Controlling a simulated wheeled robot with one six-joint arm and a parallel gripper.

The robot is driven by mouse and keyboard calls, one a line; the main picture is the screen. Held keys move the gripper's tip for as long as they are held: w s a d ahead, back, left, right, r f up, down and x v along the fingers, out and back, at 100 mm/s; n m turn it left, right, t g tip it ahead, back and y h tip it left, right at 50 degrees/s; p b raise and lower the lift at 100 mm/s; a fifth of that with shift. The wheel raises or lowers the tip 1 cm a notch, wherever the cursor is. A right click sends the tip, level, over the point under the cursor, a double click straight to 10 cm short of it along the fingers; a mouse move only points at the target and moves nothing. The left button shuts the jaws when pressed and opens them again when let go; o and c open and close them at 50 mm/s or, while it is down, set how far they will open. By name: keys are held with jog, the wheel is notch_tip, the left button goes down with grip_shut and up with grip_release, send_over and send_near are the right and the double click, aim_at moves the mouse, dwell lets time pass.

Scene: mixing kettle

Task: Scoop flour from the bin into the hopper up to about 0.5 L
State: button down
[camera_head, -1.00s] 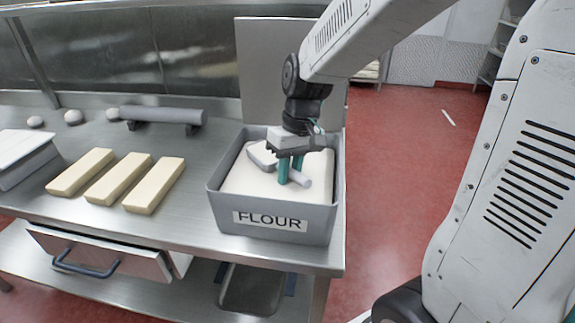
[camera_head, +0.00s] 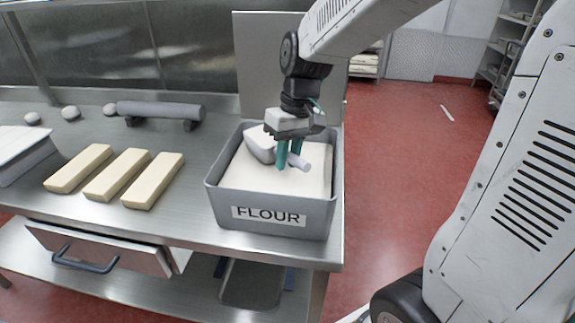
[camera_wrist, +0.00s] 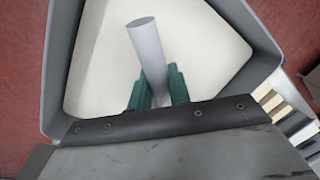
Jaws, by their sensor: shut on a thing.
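The grey flour bin (camera_head: 275,212), labelled FLOUR, stands at the right end of the steel table and holds pale flour (camera_head: 245,178). My gripper (camera_head: 290,162) is over the bin, its teal fingers shut on the handle of a grey scoop (camera_head: 259,143). The scoop's bowl is left of the fingers, above the flour; whether it carries flour I cannot tell. In the wrist view the handle (camera_wrist: 146,50) sticks out between the fingers above the flour (camera_wrist: 205,60), and the bowl is hidden. The hopper is not identifiable in view.
Several pale dough bars (camera_head: 117,175) lie left of the bin. A grey roller on a stand (camera_head: 160,110) and small pale balls (camera_head: 71,113) are behind them. An upright panel (camera_head: 270,60) rises behind the bin. Red floor (camera_head: 410,170) is open to the right.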

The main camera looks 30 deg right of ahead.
notch_tip(320, 180, up, 8)
jog(key=shift+f, duration=0.15)
dwell(0.6)
